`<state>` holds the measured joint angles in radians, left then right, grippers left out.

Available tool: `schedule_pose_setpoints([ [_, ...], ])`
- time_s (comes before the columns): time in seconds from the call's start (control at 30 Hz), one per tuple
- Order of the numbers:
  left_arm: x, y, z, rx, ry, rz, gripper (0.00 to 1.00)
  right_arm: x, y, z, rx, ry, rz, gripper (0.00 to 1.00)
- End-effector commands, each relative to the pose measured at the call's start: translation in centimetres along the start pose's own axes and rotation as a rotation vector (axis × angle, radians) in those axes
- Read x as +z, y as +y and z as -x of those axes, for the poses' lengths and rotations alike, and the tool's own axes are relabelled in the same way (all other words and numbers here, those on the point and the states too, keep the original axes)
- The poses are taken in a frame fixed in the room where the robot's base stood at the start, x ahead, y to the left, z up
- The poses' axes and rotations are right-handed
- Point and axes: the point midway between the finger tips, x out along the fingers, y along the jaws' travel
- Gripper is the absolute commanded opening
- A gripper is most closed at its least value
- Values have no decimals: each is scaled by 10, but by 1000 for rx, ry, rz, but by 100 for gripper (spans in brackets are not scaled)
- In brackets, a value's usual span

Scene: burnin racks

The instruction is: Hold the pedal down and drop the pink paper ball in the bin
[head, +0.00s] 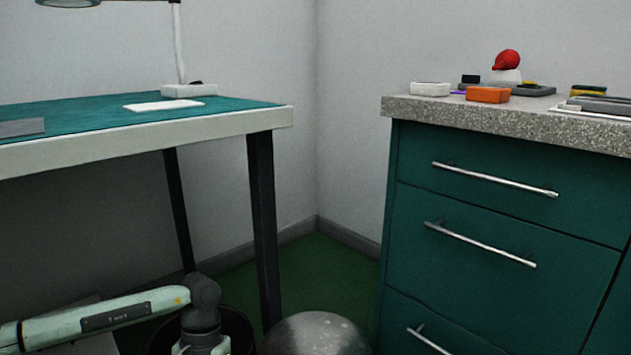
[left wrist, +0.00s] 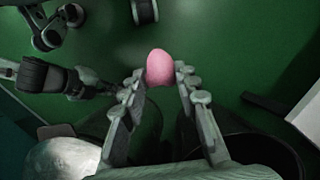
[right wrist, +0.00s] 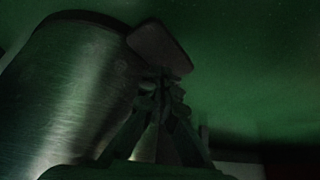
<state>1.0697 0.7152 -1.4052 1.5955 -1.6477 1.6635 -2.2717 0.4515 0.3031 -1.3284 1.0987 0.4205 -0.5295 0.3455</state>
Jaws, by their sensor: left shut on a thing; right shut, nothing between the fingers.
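The pink paper ball (left wrist: 160,67) is held between the fingertips of my left gripper (left wrist: 160,78). In the left wrist view, the ball shows against the green floor, and the dark round mouth of the bin (left wrist: 262,146) lies behind the fingers. In the head view, my left wrist is over the dark bin rim (head: 246,326), with the fingers and ball hidden. A silver dome, apparently the bin's lid (head: 318,335), is beside it. In the right wrist view, my right gripper (right wrist: 161,78) is shut and empty at the dark pedal (right wrist: 160,48); contact is hard to tell. The metal bin body (right wrist: 75,90) is left.
A teal-topped bench (head: 90,128) with a dark leg (head: 264,220) stands close behind the bin. A teal drawer cabinet (head: 480,220) with protruding handles is on the right. Open green floor (head: 320,272) lies between them.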

Motion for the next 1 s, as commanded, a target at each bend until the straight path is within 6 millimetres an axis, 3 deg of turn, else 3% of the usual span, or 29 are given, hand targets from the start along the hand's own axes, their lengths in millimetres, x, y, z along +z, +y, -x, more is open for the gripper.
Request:
schedule_pose_setpoints([
  [0.5, 0, 0, 0, 0, 0, 0, 22, 0, 0, 0, 0, 0, 0, 0],
  [0.63, -2, 6, 10, 2, 12, -2, 22, 0, 0, 0, 0, 0, 0, 0],
  [0.77, -6, 27, 41, 9, 49, -3, 22, 0, 0, 0, 0, 0, 0, 0],
  [1.0, -1, 87, 139, 19, 163, -2, 21, 0, 0, 0, 0, 0, 0, 0],
])
